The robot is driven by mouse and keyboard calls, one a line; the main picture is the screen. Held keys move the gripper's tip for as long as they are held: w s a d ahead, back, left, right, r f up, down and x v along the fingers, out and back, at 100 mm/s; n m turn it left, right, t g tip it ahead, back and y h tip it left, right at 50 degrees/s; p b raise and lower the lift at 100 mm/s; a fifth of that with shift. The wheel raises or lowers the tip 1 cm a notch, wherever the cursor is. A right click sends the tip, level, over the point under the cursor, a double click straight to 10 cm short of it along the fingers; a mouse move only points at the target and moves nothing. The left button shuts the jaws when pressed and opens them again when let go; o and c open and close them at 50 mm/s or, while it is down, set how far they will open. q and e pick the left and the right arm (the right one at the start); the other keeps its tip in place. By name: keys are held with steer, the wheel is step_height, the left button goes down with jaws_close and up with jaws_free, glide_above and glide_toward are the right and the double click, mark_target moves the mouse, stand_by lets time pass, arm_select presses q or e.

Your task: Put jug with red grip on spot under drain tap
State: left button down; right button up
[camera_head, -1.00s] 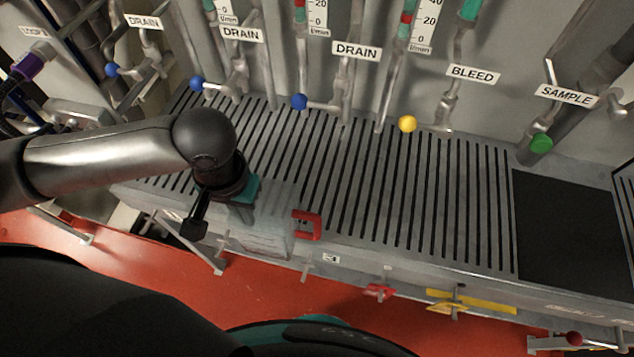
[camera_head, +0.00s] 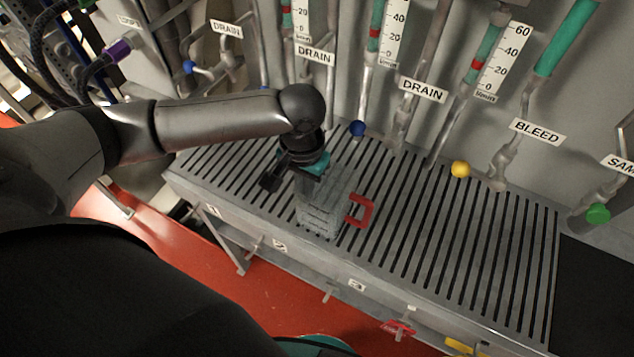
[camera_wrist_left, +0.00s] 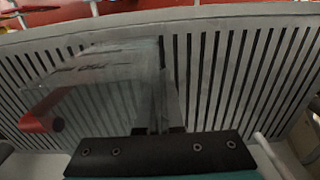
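The clear jug (camera_head: 322,208) with its red grip (camera_head: 361,210) is over the front part of the slatted tray (camera_head: 455,255), grip pointing right. Whether its base touches the slats I cannot tell. My left gripper (camera_head: 303,172) is at the jug's upper left side. In the left wrist view the fingers (camera_wrist_left: 160,118) are close together on the jug's wall, with the red grip (camera_wrist_left: 42,112) at left. Drain taps with blue knobs stand behind: one (camera_head: 357,128) right of my arm, one (camera_head: 189,67) farther left. No marked spot is discernible. My right gripper is not in view.
The yellow bleed knob (camera_head: 461,169) and green sample knob (camera_head: 597,213) are at right. Pipes and flow gauges (camera_head: 503,62) line the back wall. The tray's right half is bare. Small valves (camera_head: 398,328) stick out below its front edge.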

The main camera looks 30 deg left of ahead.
mark_target(316, 190)
arm_select(q)
steer(key=w, duration=0.4)
steer(key=shift+w+d, duration=0.1)
steer(key=shift+w, duration=0.1)
steer(key=shift+f+b, duration=0.6)
steer(key=shift+f, duration=1.15)
steer(key=shift+f, duration=0.1)
steer(key=c, duration=1.1)
jaws_free()
